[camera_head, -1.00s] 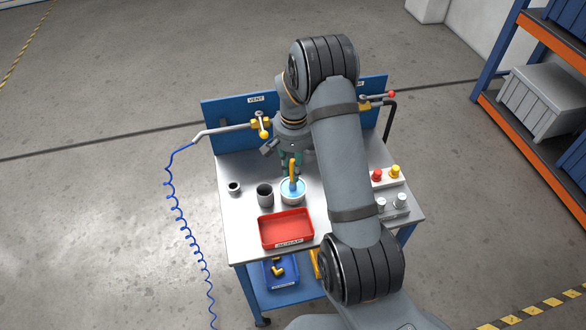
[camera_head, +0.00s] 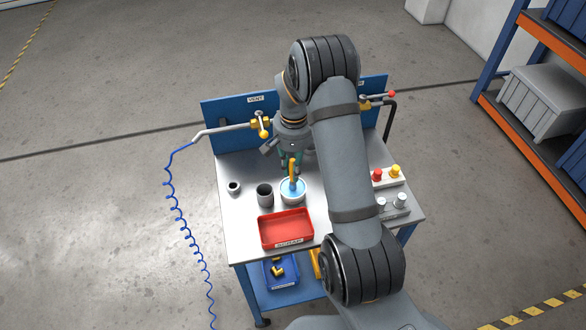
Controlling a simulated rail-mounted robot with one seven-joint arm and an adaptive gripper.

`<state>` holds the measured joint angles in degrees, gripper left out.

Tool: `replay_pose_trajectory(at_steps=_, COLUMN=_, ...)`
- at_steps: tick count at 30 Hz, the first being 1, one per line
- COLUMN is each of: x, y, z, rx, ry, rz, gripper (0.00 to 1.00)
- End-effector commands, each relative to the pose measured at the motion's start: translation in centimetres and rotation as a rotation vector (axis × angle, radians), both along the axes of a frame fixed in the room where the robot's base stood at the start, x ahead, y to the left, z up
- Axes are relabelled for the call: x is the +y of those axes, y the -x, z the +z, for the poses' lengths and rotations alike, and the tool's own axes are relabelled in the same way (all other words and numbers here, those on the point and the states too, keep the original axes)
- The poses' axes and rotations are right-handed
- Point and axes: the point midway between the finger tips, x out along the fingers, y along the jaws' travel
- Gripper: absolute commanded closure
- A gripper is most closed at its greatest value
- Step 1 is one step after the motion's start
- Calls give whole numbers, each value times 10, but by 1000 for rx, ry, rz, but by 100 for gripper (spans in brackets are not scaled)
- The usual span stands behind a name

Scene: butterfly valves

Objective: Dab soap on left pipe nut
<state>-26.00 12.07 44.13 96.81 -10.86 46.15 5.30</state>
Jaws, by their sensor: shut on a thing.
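A brush with an orange-yellow handle (camera_head: 292,168) stands nearly upright, its lower end in a white bowl (camera_head: 283,199) of blue liquid. My gripper (camera_head: 297,162) is at the top of the handle and shut on the brush; my own wrist and arm hide part of the grip. The left pipe (camera_head: 225,130) runs along the blue back panel under the VENT label. Its brass fitting and valve with a yellow lever (camera_head: 263,128) are left of my gripper. The nut itself is too small to tell apart.
A dark cup (camera_head: 265,195), a small pot (camera_head: 234,188) and a red tray (camera_head: 286,229) stand near the bowl. A blue coiled hose (camera_head: 180,215) hangs at the left. The table's left part is mostly clear.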

Motion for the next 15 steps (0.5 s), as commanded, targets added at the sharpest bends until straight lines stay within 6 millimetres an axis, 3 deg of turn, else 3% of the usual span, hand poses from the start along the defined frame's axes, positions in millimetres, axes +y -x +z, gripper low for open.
replay_pose_trajectory(at_steps=8, x=0, y=1, z=-1, rx=4, ry=1, rz=0, gripper=100)
replay_pose_trajectory(at_steps=15, x=0, y=1, z=14, rx=2, ry=0, rz=0, gripper=100)
